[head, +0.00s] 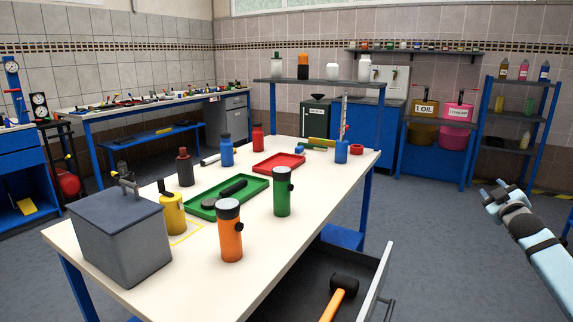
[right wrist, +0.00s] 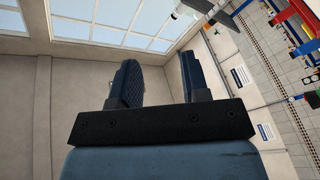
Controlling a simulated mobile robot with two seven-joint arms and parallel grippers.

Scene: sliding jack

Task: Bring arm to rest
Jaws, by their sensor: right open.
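My right gripper (head: 491,193) is raised over the floor at the right side of the head view, apart from the table and the shelves. Its arm comes in from the lower right corner. In the right wrist view its two dark fingers (right wrist: 158,82) stand apart with nothing between them, and the wall and window show behind. My left gripper is not in either view.
The white table (head: 170,272) holds an orange canister (head: 230,238), a green canister (head: 282,195), a green tray (head: 255,183) and a grey box (head: 120,240). An open drawer (head: 372,285) holds a mallet (head: 343,290). Blue shelves (head: 487,105) stand behind; floor around my gripper is clear.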

